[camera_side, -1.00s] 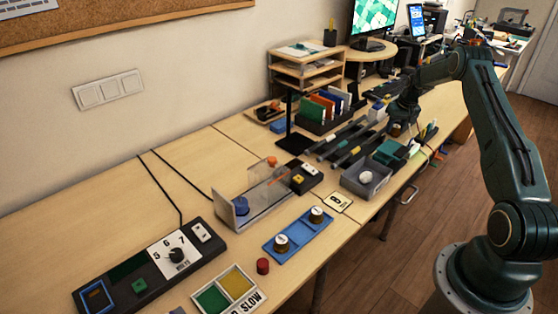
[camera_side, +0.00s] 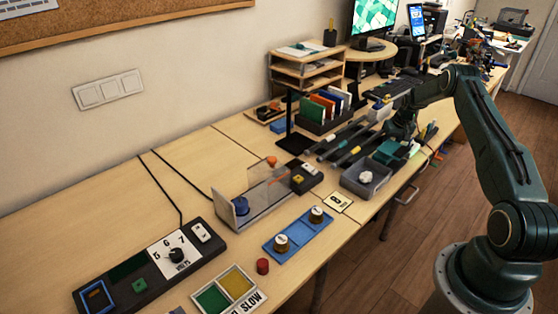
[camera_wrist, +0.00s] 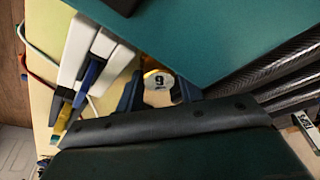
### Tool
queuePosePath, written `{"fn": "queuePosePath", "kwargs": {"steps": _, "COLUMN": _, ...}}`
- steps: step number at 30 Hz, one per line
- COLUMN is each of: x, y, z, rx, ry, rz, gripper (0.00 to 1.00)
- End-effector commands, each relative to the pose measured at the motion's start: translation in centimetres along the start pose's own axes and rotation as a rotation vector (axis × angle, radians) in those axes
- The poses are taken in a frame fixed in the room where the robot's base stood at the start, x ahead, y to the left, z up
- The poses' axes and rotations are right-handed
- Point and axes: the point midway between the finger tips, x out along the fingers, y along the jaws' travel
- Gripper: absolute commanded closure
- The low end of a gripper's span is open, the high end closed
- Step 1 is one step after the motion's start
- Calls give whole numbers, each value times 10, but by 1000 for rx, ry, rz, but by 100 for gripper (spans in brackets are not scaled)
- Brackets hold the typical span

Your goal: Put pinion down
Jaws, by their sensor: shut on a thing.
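My gripper (camera_side: 398,132) is at the far right part of the bench in the side view, low beside the dark rods. In the wrist view its two fingers (camera_wrist: 160,92) are shut on a pinion (camera_wrist: 159,80), a round piece with a white top and a dark digit, 6 or 9. The held pinion cannot be made out in the side view, and whether it touches the surface below cannot be told. Two other pinions with white tops, a nearer one (camera_side: 281,243) and a farther one (camera_side: 316,214), stand on a blue tray (camera_side: 300,231).
A grey bin (camera_side: 352,184) holding a white piece, a numbered card (camera_side: 337,201) and dark rods (camera_side: 340,140) lie nearby. A clear-walled stand (camera_side: 265,193) is left of the blue tray. White, blue and yellow pieces (camera_wrist: 85,60) are close left of the fingers in the wrist view.

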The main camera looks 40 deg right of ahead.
Motion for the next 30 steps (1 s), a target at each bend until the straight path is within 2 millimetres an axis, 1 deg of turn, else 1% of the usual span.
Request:
{"fn": "queuePosePath", "kwargs": {"steps": 11, "x": 3, "y": 0, "z": 1, "rx": 0, "ry": 0, "rz": 0, "gripper": 94}}
{"fn": "queuePosePath", "kwargs": {"steps": 12, "x": 3, "y": 0, "z": 1, "rx": 0, "ry": 0, "rz": 0, "gripper": 59}}
{"fn": "queuePosePath", "kwargs": {"steps": 15, "x": 3, "y": 0, "z": 1, "rx": 0, "ry": 0, "rz": 0, "gripper": 41}}
{"fn": "queuePosePath", "kwargs": {"steps": 25, "x": 2, "y": 0, "z": 0, "rx": -1, "ry": 0, "rz": 0, "gripper": 41}}
{"fn": "queuePosePath", "kwargs": {"steps": 30, "x": -4, "y": 0, "z": -1, "rx": -1, "ry": 1, "rz": 0, "gripper": 41}}
